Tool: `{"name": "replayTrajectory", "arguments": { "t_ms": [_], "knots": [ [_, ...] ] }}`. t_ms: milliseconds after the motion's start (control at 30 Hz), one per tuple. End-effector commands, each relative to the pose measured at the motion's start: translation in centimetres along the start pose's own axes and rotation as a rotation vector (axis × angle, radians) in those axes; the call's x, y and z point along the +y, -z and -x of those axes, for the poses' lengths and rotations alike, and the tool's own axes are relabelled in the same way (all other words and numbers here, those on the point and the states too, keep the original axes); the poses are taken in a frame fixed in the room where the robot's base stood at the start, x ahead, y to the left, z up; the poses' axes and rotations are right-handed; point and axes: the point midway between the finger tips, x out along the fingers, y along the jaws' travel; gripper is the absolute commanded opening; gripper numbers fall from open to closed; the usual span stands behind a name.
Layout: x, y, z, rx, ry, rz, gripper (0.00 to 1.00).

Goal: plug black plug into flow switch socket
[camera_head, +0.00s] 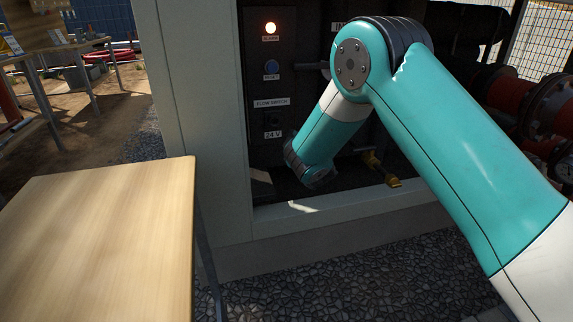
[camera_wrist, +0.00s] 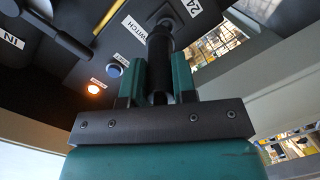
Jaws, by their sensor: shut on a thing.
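The black plug (camera_wrist: 158,66) is upright in the wrist view, between the two green fingers of my gripper (camera_wrist: 160,78). My gripper is shut on it. The plug's far end points at the dark round flow switch socket (camera_wrist: 166,23), between the SWITCH and 24 labels. The two overlap in this view, and I cannot tell whether the plug is in the socket or just short of it. In the head view the socket area (camera_head: 272,121) shows dark between the FLOW SWITCH and 24 V labels. My wrist hides the fingers and plug there.
On the dark panel (camera_head: 258,60) are a lit orange lamp (camera_head: 270,28) and a blue button (camera_head: 271,68). A black lever (camera_wrist: 58,29) sticks out beside them. A yellow handle (camera_head: 384,174) is low in the cabinet. A wooden table (camera_head: 110,235) stands at front left.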

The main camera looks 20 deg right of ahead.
Motion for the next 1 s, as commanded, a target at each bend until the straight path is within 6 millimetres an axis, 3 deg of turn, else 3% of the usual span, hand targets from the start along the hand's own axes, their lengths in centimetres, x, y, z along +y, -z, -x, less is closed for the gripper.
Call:
{"name": "replayTrajectory", "arguments": {
  "t_ms": [33, 300, 733, 1000],
  "knots": [
    [-1.2, 0.1, -0.4, 0.036, -0.019, 0.001, 0.00],
    [-1.6, 2.0, -0.9, 0.126, -0.064, 0.003, 0.00],
    [-1.8, 1.7, -0.8, 0.129, -0.068, 0.002, 0.00],
    [-0.9, 2.4, -3.7, 0.128, -0.068, 0.000, 0.00]
  ]
}}
